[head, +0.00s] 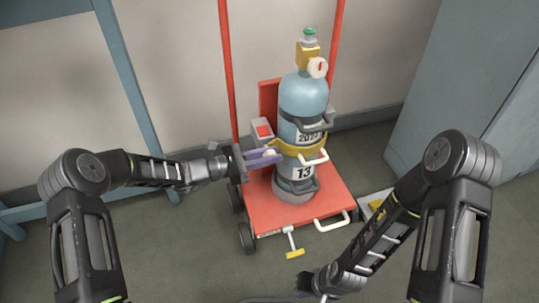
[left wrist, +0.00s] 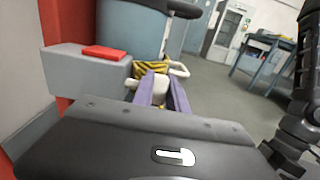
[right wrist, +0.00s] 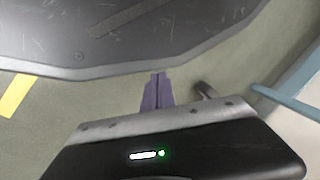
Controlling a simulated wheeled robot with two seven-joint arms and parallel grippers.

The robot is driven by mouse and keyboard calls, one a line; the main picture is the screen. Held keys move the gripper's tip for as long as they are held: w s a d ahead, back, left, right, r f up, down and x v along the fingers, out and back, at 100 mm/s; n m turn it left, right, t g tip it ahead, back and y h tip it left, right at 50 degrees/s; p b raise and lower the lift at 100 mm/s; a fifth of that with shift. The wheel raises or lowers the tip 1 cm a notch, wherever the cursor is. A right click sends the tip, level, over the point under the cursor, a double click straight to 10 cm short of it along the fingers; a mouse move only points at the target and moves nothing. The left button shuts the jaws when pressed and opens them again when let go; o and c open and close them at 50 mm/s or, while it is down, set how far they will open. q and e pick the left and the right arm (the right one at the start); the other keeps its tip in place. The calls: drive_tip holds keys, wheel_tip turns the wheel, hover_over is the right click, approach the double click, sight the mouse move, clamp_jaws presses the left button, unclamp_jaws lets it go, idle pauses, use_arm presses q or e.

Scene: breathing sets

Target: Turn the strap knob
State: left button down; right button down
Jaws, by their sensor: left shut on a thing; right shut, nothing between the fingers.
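A blue gas cylinder (head: 303,97) stands upright on a red cart (head: 262,212), with a yellow strap (head: 312,145) around it. My left gripper (head: 272,156) reaches the strap's left side and is shut on the pale strap knob (head: 269,153). In the left wrist view the purple fingers (left wrist: 163,92) close around the pale knob (left wrist: 153,82), in front of the yellow-and-black strap (left wrist: 180,72).
A grey box with a red top (head: 263,131) sits left of the cylinder, close to my left gripper. A blue-grey cabinet (head: 465,80) stands at the right. Floor at the front left is clear.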

drive_tip(key=shift+r, duration=0.1)
use_arm(q)
drive_tip(key=shift+r+p, duration=0.15)
drive_tip(key=shift+p, duration=0.35)
drive_tip(key=g+y+p, duration=0.1)
drive_tip(key=y+p, duration=0.1)
drive_tip(key=p, duration=0.3)
drive_tip(key=y+p, duration=0.3)
drive_tip(key=p, duration=0.1)
drive_tip(key=shift+d+r+g+y+p, duration=0.15)
drive_tip(key=shift+g+y+p, duration=0.15)
drive_tip(key=shift+g+p, duration=0.1)
drive_tip(key=shift+y+p, duration=0.5)
drive_tip(key=shift+p, duration=0.05)
drive_tip(key=shift+f, duration=0.4)
use_arm(e)
wheel_tip(320, 180, up, 12)
drive_tip(key=s+a, duration=0.1)
drive_tip(key=s, duration=0.1)
drive_tip(key=shift+s+a+g, duration=0.3)
drive_tip(key=shift+a, duration=0.05)
drive_tip(key=shift+r, duration=0.1)
use_arm(q)
drive_tip(key=c, duration=1.3)
unclamp_jaws()
